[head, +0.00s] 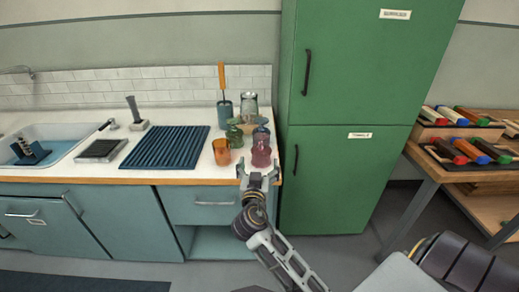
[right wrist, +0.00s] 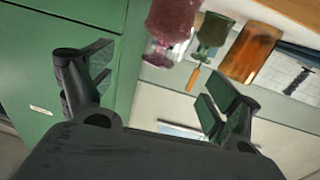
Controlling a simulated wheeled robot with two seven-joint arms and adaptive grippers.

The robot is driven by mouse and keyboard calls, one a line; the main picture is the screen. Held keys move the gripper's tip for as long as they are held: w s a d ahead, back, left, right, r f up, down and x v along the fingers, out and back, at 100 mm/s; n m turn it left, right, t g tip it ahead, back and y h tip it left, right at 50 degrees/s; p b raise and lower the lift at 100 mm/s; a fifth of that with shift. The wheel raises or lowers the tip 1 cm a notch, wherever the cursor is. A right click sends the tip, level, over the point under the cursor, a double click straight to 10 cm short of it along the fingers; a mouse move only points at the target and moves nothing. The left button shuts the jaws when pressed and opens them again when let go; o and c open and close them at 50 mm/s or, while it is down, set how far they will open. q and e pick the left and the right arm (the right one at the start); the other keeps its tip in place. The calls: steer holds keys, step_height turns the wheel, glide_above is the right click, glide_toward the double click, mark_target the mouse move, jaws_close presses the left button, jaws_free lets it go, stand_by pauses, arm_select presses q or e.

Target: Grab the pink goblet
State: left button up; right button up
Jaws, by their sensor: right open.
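The pink goblet (head: 261,150) stands at the right front corner of the counter, close to the green cabinet. It also shows at the top of the right wrist view (right wrist: 172,20), partly cut off by the frame edge. My right gripper (head: 258,172) is open and empty, just in front of the goblet at the counter's front edge. In the right wrist view the spread fingers (right wrist: 155,85) have nothing between them, and the goblet lies beyond them. My left gripper is not in view.
An orange cup (head: 222,152) and a green goblet (head: 235,133) stand left of the pink goblet. Other glassware and a brush holder (head: 225,108) stand behind. A blue drying mat (head: 167,147) lies further left. The tall green cabinet (head: 335,180) bounds the counter's right side.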

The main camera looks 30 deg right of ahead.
mark_target(261, 145)
steer(key=shift+w, duration=0.15)
steer(key=x, duration=0.6)
steer(key=shift+w+d, duration=0.15)
steer(key=shift+d, duration=0.05)
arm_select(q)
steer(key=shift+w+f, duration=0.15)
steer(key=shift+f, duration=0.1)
arm_select(e)
steer(key=shift+x, duration=0.95)
steer(key=shift+w+d, duration=0.1)
steer(key=shift+x, duration=2)
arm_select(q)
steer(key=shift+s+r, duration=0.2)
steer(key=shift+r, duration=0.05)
arm_select(e)
steer(key=shift+w+d+f, duration=0.1)
steer(key=shift+w+d, duration=0.1)
steer(key=shift+w, duration=0.3)
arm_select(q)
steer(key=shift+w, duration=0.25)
